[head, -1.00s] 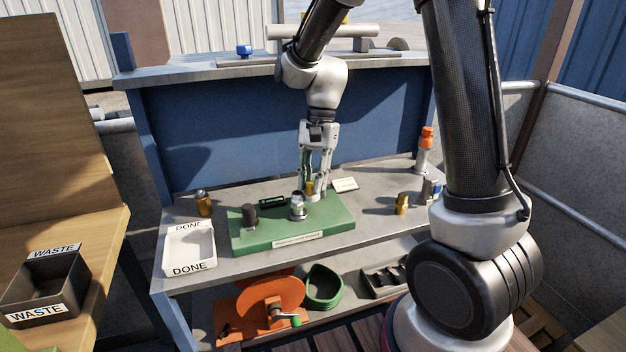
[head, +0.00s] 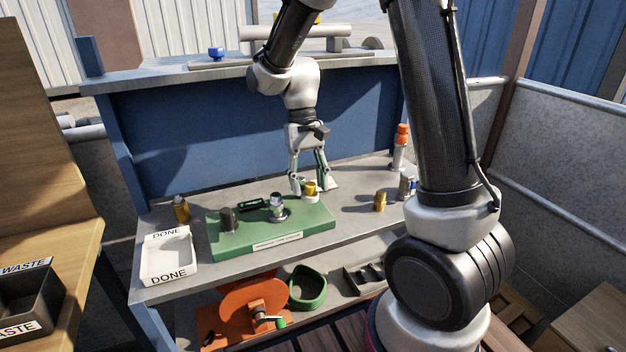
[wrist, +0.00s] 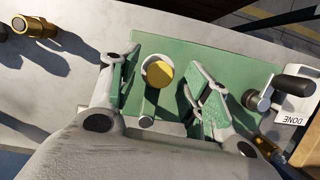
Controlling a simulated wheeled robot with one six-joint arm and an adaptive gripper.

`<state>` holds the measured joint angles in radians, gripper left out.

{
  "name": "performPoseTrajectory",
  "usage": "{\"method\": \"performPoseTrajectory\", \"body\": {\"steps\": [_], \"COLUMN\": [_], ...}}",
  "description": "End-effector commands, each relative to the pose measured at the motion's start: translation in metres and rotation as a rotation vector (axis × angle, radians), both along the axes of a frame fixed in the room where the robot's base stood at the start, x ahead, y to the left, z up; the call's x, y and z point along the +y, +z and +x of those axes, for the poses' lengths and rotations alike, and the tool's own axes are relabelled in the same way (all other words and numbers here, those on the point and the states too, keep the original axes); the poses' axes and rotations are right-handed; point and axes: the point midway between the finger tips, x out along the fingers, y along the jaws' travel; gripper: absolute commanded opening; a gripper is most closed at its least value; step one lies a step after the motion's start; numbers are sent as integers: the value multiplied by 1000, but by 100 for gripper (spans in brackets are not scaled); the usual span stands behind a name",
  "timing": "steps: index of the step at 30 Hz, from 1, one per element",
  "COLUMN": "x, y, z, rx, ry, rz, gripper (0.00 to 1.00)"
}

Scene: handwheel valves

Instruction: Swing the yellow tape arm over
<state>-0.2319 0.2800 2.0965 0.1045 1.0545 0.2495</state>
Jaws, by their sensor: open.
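A yellow round cap (head: 310,186) sits on a pale base toward the right end of the green board (head: 290,240). In the wrist view the yellow cap (wrist: 159,73) lies between my fingers, with a dark green bar running from it toward my palm. My gripper (head: 309,180) points down over the cap, fingers apart on either side of it. The wrist view shows my gripper (wrist: 162,82) with gaps at both fingers. A silver fitting (head: 277,207) and a dark knob (head: 227,219) stand farther left on the board. I cannot tell which piece is the taped arm.
A white DONE tray (head: 168,257) stands left of the board. A brass fitting (head: 181,209) stands behind the tray, another (head: 380,201) to the right, near an orange-topped cylinder (head: 401,147). A blue panel (head: 250,125) rises behind. An orange reel (head: 253,300) sits on the lower shelf.

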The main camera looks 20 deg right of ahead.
Motion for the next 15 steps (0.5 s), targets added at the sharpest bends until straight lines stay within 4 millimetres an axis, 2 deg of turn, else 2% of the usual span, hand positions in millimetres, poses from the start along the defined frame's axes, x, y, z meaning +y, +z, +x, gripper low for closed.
{"method": "performPoseTrajectory", "body": {"steps": [15], "x": [0], "y": [50], "z": [1], "rx": [-3], "ry": [-1], "rz": [0], "gripper": [48]}}
